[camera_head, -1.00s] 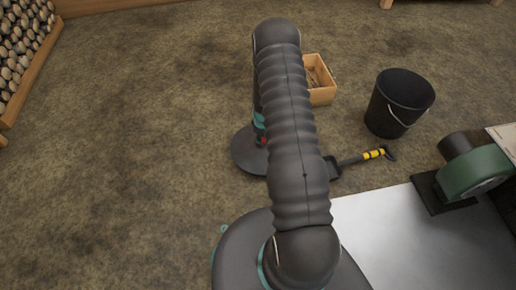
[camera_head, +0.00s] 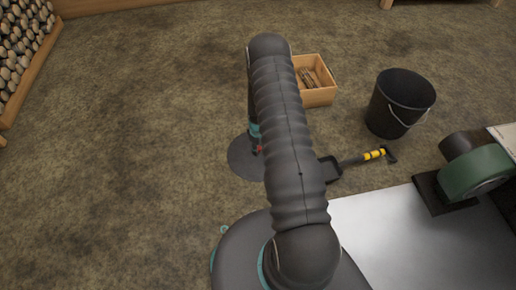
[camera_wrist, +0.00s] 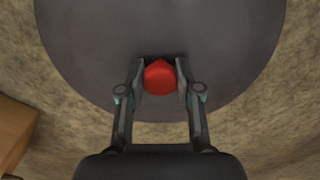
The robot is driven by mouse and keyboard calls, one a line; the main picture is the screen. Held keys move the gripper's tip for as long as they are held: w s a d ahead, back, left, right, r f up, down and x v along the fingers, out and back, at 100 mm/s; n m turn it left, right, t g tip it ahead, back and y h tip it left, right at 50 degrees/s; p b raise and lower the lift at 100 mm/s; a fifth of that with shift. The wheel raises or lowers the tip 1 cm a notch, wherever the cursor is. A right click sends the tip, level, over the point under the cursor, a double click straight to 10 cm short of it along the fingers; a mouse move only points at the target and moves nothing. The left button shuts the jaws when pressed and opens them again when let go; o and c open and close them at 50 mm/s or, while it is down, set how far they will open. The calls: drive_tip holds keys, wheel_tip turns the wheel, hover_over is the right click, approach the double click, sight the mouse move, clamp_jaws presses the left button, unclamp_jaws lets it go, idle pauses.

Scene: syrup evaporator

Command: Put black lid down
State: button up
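The black lid (camera_wrist: 90,50) is a round dark disc with a red knob (camera_wrist: 160,82) at its middle. In the wrist view the two fingers of my gripper (camera_wrist: 160,74) sit against both sides of the knob, shut on it. In the head view the lid (camera_head: 243,160) is low over the brown floor, left of my arm and looking about level. My arm hides its right part and most of my gripper. I cannot tell whether its underside touches the floor.
A wooden box (camera_head: 318,97) with pieces in it and a black bucket (camera_head: 388,118) stand to the right. A shovel with a yellow-banded handle (camera_head: 375,154) lies nearby. A metal surface with a green blower (camera_head: 475,172) is at lower right. The floor at left is clear.

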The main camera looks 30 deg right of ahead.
drive_tip(key=o, duration=0.4)
drive_tip(key=shift+r, duration=0.1)
drive_tip(key=a+r+m+t+p, duration=0.1)
drive_tip(key=a+r, duration=0.1)
drive_tip(key=r, duration=1.2)
drive_tip(key=a+r+p, duration=0.1)
drive_tip(key=a+r, duration=0.1)
drive_tip(key=r, duration=1.3)
drive_tip(key=s+a+r+m+t, duration=0.1)
drive_tip(key=s+a+r, duration=0.2)
drive_tip(key=r, duration=0.5)
drive_tip(key=s+a+r+m+t, duration=0.1)
drive_tip(key=s+a+r, duration=0.15)
drive_tip(key=r, duration=0.45)
drive_tip(key=s+a+r+m+t, duration=0.1)
drive_tip(key=s+a+r, duration=0.1)
drive_tip(key=s+r, duration=0.2)
drive_tip(key=s+a+r+m, duration=0.1)
drive_tip(key=s+r, duration=0.4)
drive_tip(key=s, duration=0.6)
drive_tip(key=s+a+r+t, duration=0.1)
drive_tip(key=s+a+r, duration=0.3)
drive_tip(key=s, duration=0.3)
drive_tip(key=shift+s+r+m+t, duration=0.3)
drive_tip(key=shift+s+m, duration=0.05)
drive_tip(key=shift+m, duration=0.05)
